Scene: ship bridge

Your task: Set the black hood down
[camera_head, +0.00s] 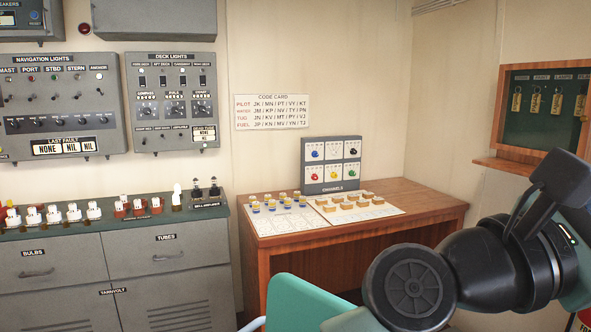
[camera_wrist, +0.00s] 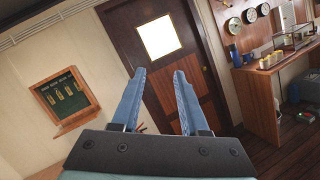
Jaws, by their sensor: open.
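My gripper (camera_wrist: 158,75) is open in the wrist view, with nothing between its two blue fingers. They point toward a dark door with a bright window. In the head view my arm reaches in from the right, and the fingers do not show. I cannot pick out the black hood for certain. Two small dark upright pieces (camera_head: 205,189) stand at the right end of the grey cabinet top (camera_head: 110,217). A small black round piece (camera_head: 353,153) shows at the upper right of the grey panel (camera_head: 332,185) on the desk.
White-topped pieces (camera_head: 93,210) line the cabinet top. The wooden desk (camera_head: 430,192) carries white cards with small blocks (camera_head: 350,205). A teal chair back (camera_head: 300,302) stands before it. A key board (camera_wrist: 62,95) hangs left of the door (camera_wrist: 165,75). Another counter (camera_wrist: 265,85) stands right.

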